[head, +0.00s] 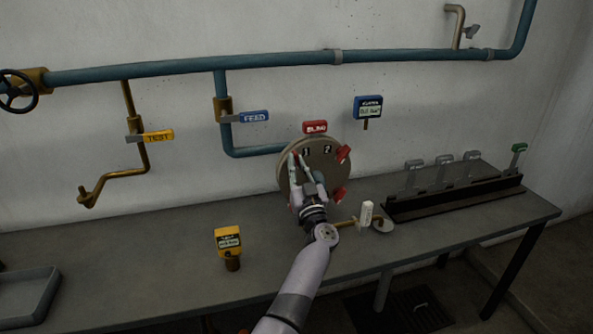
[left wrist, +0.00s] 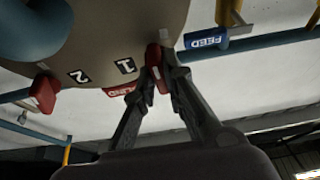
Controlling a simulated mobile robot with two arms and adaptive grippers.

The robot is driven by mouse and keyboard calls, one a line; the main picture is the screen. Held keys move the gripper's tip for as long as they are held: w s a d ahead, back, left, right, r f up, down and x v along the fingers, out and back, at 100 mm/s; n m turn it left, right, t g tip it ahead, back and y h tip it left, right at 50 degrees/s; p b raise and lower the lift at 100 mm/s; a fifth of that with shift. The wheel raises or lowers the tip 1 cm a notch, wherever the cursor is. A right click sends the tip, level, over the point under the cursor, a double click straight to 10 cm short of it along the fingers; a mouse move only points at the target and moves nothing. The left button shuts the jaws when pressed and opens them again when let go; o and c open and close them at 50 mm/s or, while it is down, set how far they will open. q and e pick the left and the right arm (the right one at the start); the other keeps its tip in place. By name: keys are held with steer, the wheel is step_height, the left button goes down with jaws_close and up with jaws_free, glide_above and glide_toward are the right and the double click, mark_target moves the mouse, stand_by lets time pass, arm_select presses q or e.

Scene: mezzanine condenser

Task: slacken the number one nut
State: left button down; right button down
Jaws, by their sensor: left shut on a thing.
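A round brown flange plate (head: 322,155) stands upright at the end of the blue pipe, with white numbers 1 and 2 on its face. My left gripper (head: 302,164) is at the plate's left side, beside number 1. In the left wrist view my left gripper (left wrist: 158,78) is shut on the red number one nut (left wrist: 153,54), next to the 1 on the plate (left wrist: 105,40). Another red nut (left wrist: 43,92) is beside number 2; it also shows in the head view (head: 343,153). A further red nut (head: 338,194) is lower right. My right gripper is not in view.
A red BLIND tag (head: 315,127) sits above the plate. A blue FEED handle (head: 252,117) and yellow TEST handle (head: 158,136) are to the left. A yellow gauge (head: 228,240) stands on the bench (head: 150,270). A dark rack (head: 455,190) with levers is at right.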

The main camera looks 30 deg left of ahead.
arm_select(q)
steer(key=shift+w+d+f+n+g+y+b, duration=0.1)
steer(key=shift+n+g+y+b, duration=0.5)
steer(key=shift+n, duration=1.5)
steer(key=shift+r+n+g+y+b, duration=0.1)
steer(key=shift+n+g+b, duration=0.7)
steer(key=shift+n+g, duration=0.95)
steer(key=shift+w+d+f+n+g+y+b, duration=0.1)
steer(key=shift+n+g+y+b, duration=0.4)
steer(key=shift+n, duration=1.95)
steer(key=shift+a+n+h, duration=0.1)
steer(key=shift+n+h, duration=0.2)
steer(key=c, duration=1.7)
jaws_free()
steer(key=shift+o, duration=0.2)
steer(key=shift+r, duration=0.25)
